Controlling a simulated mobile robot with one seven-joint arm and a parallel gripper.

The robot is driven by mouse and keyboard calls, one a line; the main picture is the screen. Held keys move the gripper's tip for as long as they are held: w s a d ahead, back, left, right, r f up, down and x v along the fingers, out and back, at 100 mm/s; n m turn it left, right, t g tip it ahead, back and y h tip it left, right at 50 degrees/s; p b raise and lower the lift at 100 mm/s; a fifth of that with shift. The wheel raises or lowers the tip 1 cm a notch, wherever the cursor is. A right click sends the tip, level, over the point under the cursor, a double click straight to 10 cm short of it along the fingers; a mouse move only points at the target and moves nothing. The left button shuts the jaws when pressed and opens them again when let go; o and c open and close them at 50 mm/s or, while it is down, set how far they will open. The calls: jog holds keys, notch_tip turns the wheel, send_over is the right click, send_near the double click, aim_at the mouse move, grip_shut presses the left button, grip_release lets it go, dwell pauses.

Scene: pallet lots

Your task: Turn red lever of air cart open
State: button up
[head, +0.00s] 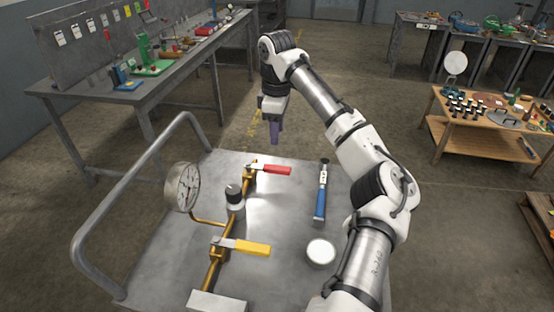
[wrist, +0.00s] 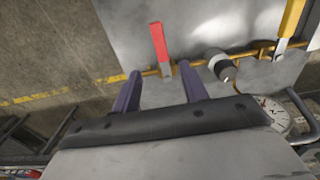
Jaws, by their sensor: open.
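The air cart (head: 285,215) has a grey metal top with a brass pipe running along it. The red lever (head: 272,169) sits on the valve at the pipe's far end, pointing right, crosswise to the pipe. In the wrist view, the red lever (wrist: 160,42) points up from the pipe, ahead of the fingertips. My gripper (head: 275,138) hangs fingers-down just beyond the cart's far edge, near the red lever. In the wrist view, my gripper (wrist: 161,70) is open and empty, its two purple fingers apart with the lever's base seen between their tips.
A yellow lever (head: 245,247) is on the near valve, also crosswise. A pressure gauge (head: 183,187), a black-topped fitting (head: 234,196), a blue-handled tool (head: 321,195) and a white round container (head: 321,252) are on the cart. A curved handrail (head: 130,190) borders its left side.

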aim_at(277, 167)
notch_tip(277, 167, down, 12)
jog(key=shift+f, duration=0.1)
jog(key=shift+c, duration=0.4)
grip_shut()
